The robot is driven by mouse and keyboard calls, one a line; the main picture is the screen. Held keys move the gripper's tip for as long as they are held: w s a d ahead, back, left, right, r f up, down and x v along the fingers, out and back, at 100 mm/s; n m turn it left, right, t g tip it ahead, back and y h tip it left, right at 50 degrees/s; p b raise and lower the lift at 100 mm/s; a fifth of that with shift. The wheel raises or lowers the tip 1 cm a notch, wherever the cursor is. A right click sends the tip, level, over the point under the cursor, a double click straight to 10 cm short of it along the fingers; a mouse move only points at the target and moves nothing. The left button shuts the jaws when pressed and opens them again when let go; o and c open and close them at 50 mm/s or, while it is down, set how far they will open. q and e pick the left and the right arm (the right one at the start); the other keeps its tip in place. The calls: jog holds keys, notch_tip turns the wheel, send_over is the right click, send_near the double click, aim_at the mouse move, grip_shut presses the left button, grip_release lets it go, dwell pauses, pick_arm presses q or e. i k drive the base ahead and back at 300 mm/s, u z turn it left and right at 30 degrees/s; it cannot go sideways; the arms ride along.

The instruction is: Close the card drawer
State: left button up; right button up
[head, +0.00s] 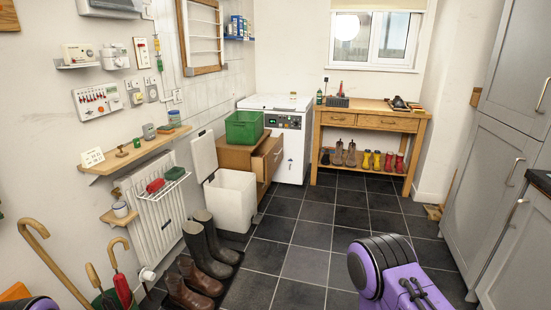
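A low brown wooden cabinet (235,157) stands against the left wall, beside a white chest-like appliance. On its right side a drawer (268,158) seems to stand out from the cabinet body, with a gap along its top. I take this as the card drawer, but no label can be read and its contents cannot be made out. A green crate (244,127) sits on top of the cabinet. Neither of my grippers shows. A purple and black part of my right arm is in the lower right, well away from the drawer.
A white bin (231,198) with its lid up stands just in front of the cabinet. Dark boots (208,245) and brown boots (190,285) stand nearer. A wooden bench (367,118) with several wellies below is at the back. Grey cupboards (497,150) line the right. The tiled floor (320,210) is clear mid-room.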

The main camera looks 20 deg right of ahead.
aim_at(259, 155)
jog(key=z, duration=0.5)
jog(key=k, duration=0.6)
jog(key=z, duration=0.8)
jog(key=i, duration=3.7)
jog(key=u, duration=1.35)
jog(key=i, duration=1.55)
jog(key=u, duration=1.2)
jog(key=i, duration=0.3)
